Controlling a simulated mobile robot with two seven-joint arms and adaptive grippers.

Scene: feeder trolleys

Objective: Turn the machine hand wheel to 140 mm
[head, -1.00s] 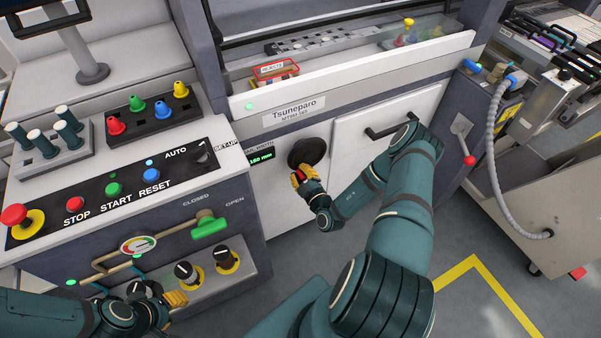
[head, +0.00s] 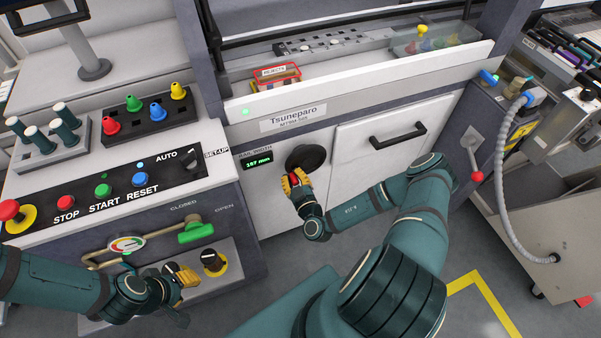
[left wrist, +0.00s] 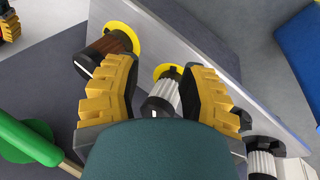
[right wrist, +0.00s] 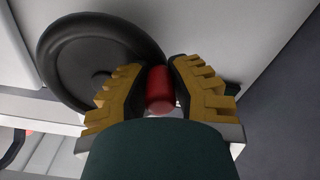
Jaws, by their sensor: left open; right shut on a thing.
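The black hand wheel (head: 298,157) is on the white front panel of the machine, below the Tsuneparo label. It also fills the upper left of the right wrist view (right wrist: 75,60). My right gripper (head: 294,182) is shut on the wheel's red handle (right wrist: 160,88), at the wheel's lower left edge in the head view. The green rail-width display (head: 258,162) left of the wheel seems to read 157 mm; its digits are small. My left gripper (head: 184,277) is open and empty, close to the black knobs; a pale ribbed knob (left wrist: 163,95) shows between its fingers.
The control panel with STOP, START and RESET buttons (head: 103,191) lies left of the wheel. A green valve handle (head: 196,232) and a black knob with yellow collar (head: 213,262) are near my left gripper. A drawer handle (head: 398,135) is right of the wheel.

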